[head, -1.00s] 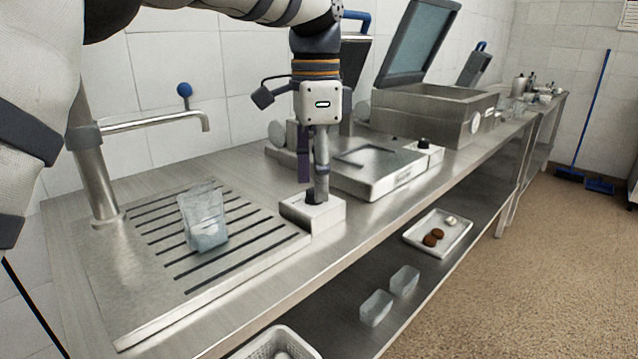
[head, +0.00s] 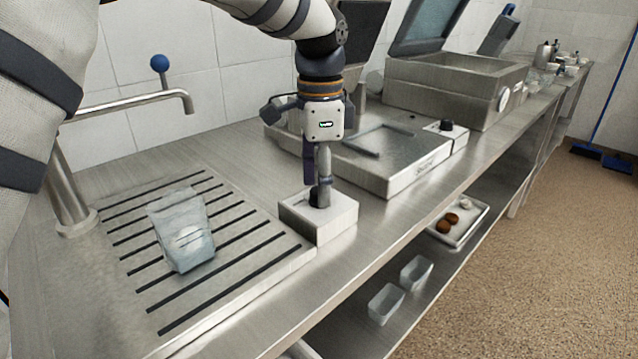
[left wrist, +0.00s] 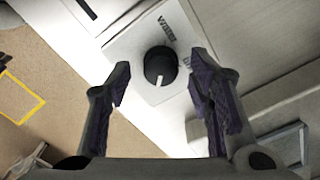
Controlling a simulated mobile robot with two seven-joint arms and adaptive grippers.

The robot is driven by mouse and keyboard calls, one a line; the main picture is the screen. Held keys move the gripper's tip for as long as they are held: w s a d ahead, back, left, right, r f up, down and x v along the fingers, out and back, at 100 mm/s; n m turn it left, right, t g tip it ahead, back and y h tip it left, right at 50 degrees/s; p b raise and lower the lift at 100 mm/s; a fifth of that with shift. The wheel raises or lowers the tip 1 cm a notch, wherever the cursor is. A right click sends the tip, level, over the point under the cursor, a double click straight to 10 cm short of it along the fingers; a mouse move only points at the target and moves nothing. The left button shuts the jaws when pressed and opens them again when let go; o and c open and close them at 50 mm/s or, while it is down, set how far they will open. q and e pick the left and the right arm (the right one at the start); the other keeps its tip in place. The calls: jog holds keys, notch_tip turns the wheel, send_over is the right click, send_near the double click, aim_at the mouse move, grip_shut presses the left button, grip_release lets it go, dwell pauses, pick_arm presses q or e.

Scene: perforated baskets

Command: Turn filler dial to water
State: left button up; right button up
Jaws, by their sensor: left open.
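The filler dial is a round black knob (left wrist: 160,66) on a white control box (head: 320,222) beside the slotted drain. In the left wrist view its white pointer mark points down, away from the printed word WATER above it. A second label at the right is mostly hidden by a finger. My left gripper (head: 320,182) points down over the box. Its fingers are open, one on either side of the knob in the left wrist view; I cannot tell if they touch it. In the head view the gripper mostly hides the knob. My right gripper is not in view.
A clear, tilted container (head: 184,232) stands on the slotted drain (head: 240,250), near a faucet (head: 130,103) with a blue ball. A flat appliance with another black knob (head: 445,126) is to the right. A lower shelf holds a tray (head: 470,234) and clear tubs (head: 386,303).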

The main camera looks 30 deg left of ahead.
pick_arm(q)
jog(key=shift+f, duration=0.55)
grip_shut()
jog(key=shift+r, duration=0.1)
jog(key=n, duration=0.3)
jog(key=shift+p, duration=0.4)
jog(key=n, duration=0.5)
jog(key=shift+n, duration=0.3)
jog(key=n, duration=0.9)
jog(key=shift+n, duration=0.3)
